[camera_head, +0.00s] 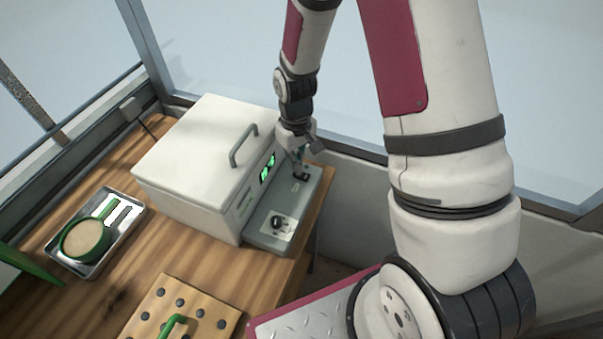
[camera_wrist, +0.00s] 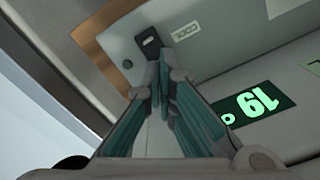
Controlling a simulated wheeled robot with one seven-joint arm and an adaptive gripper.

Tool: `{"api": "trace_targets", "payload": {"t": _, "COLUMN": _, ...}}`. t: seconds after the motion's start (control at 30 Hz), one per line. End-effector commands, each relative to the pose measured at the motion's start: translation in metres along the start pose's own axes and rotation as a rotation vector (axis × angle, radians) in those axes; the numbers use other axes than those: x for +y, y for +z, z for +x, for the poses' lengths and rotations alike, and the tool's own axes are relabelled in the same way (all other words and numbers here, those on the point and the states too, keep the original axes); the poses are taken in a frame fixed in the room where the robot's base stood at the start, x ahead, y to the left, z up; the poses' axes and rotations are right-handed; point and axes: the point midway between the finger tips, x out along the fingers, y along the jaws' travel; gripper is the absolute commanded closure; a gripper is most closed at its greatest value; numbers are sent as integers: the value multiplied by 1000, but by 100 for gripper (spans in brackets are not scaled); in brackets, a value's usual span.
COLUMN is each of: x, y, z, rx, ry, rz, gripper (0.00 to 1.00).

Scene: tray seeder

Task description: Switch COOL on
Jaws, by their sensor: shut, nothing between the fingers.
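A white lidded box (camera_head: 200,150) stands on the wooden table with a grey control ledge (camera_head: 262,240) along its right side. A black switch (camera_head: 301,176) sits at the far end of the ledge; it also shows in the wrist view (camera_wrist: 148,41). My gripper (camera_head: 299,168) is shut and empty, pointing down at that end. In the wrist view its fingertips (camera_wrist: 163,58) appear right beside the switch and overlap its lower edge; contact cannot be told.
A lit green display (camera_wrist: 252,104) is on the box's side. A black knob (camera_head: 278,222) is at the ledge's near end. A metal tray (camera_head: 132,223) with a green-rimmed round sieve (camera_head: 86,240) and a holed wooden board (camera_head: 160,315) lie on the table. A low wall stands right of the table.

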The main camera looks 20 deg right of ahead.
Motion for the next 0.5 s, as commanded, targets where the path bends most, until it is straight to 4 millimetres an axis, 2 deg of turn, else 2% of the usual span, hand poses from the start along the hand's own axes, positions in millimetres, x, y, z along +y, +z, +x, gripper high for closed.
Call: {"api": "trace_targets", "payload": {"t": 0.5, "x": 0, "y": 0, "z": 8, "rx": -1, "ry": 0, "rz": 0, "gripper": 100}}
